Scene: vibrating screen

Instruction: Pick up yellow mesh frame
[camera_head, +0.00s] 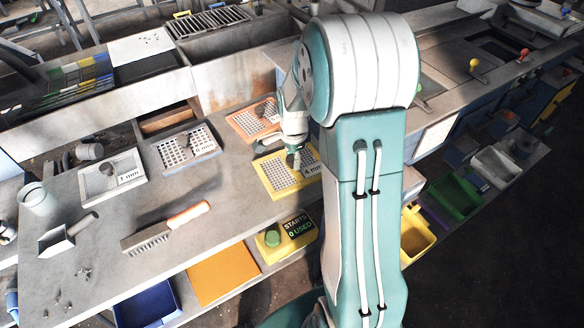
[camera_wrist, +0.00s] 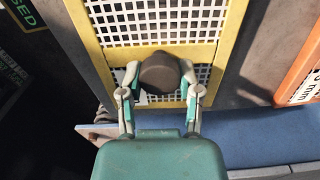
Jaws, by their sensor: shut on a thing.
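The yellow mesh frame (camera_head: 270,183), with white mesh and a "4 mm" label, is at the right of the grey worktop in the head view. In the wrist view the yellow frame (camera_wrist: 118,57) fills the top middle, with a dark round knob (camera_wrist: 160,72) on its crossbar. My gripper (camera_wrist: 160,77) is shut on this knob, one finger on each side. In the head view my gripper (camera_head: 293,158) is over the frame, and my arm hides its right end. I cannot tell whether the frame is clear of the worktop.
An orange mesh frame (camera_head: 243,123) is close behind. A yellow box with a green button (camera_head: 273,238) is in front. The worktop's middle has free room.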

